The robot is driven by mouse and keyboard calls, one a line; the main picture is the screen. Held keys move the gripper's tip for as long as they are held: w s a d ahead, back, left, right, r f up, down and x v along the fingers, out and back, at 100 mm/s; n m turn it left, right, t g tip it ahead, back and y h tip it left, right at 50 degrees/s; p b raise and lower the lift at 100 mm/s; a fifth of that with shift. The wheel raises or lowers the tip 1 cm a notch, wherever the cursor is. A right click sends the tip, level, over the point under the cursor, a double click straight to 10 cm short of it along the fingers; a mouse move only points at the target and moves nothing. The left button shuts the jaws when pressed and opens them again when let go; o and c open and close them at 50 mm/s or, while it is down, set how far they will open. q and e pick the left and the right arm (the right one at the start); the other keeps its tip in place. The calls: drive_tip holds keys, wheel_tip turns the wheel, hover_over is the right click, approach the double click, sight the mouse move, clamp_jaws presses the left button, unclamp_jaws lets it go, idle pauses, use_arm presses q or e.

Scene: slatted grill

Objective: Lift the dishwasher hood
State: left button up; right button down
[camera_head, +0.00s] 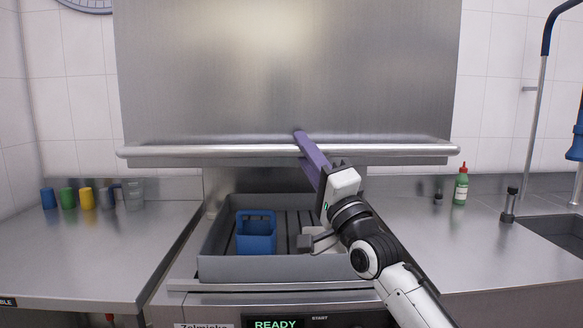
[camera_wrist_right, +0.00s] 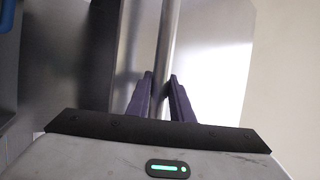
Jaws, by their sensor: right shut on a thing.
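The steel dishwasher hood (camera_head: 285,70) is raised above the grey rack, with an open gap under its lower edge. Its long horizontal bar handle (camera_head: 220,151) runs across the bottom front. My right gripper (camera_head: 302,140) has its purple fingers on the handle near the middle. In the right wrist view the gripper (camera_wrist_right: 160,85) has one finger on each side of the bar (camera_wrist_right: 168,45) and is shut on it. My left gripper is in neither view.
Under the hood, a grey rack (camera_head: 215,268) holds a blue container (camera_head: 256,236) and a grey item partly hidden by my arm. Colored cups (camera_head: 87,198) stand on the left counter. A green bottle (camera_head: 461,186) and the sink (camera_head: 555,232) are at right.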

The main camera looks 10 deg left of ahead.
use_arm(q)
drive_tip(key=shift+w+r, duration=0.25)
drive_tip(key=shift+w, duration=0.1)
use_arm(e)
drive_tip(key=shift+s+r, duration=0.1)
drive_tip(key=shift+r, duration=0.2)
drive_tip(key=c, duration=1.6)
unclamp_jaws()
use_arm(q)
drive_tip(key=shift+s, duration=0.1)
use_arm(e)
drive_tip(key=shift+o, duration=0.2)
drive_tip(key=shift+f, duration=0.15)
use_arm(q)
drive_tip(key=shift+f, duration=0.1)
